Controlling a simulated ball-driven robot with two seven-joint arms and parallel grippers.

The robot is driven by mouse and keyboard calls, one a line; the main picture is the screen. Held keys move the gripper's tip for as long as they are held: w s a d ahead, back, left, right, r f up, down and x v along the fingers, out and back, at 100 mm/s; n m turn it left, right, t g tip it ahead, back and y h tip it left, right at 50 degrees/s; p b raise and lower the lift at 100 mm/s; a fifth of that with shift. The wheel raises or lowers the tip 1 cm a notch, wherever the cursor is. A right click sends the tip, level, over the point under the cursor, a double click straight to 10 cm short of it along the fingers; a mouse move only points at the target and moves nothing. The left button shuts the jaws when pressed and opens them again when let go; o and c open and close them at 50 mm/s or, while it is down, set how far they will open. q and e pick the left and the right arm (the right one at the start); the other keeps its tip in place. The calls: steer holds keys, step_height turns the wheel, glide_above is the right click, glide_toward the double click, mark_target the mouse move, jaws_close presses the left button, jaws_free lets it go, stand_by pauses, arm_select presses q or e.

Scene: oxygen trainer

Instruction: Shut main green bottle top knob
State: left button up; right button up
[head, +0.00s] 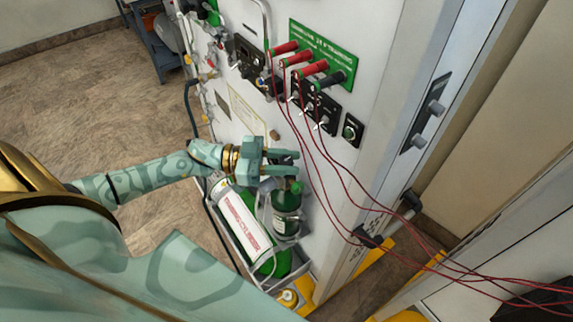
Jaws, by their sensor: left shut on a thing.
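The main green bottle (270,262) is the larger one, with a white label, tilted in a rack low on the white panel. A smaller dark green bottle (287,224) with a green top knob (296,187) is beside it. My left gripper (290,163) comes in from the left, over the bottle tops and close to the panel. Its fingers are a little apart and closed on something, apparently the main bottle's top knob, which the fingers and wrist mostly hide. My right gripper is not in view.
The white panel (370,60) carries red and black plugs (305,60), switches and thin red cables (345,195) that hang to the right. Black door handles (390,218) stick out at right. Brown floor (90,90) lies open at left, with a blue-grey cart (150,45) behind.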

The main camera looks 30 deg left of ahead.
arm_select(q)
steer(key=shift+f+m+g+h+b, duration=0.15)
steer(key=shift+m+g+h+b, duration=0.3)
steer(key=shift+m+g, duration=0.35)
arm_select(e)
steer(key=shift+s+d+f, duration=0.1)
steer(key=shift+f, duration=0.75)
arm_select(q)
steer(key=o, duration=1)
steer(key=shift+c, duration=0.2)
steer(key=b+v, duration=0.2)
steer(key=v, duration=1.4)
steer(key=shift+a+r, duration=0.25)
steer(key=shift+r, duration=0.05)
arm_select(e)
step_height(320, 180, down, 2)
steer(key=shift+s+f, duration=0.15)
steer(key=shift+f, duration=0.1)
arm_select(q)
steer(key=shift+w, duration=0.1)
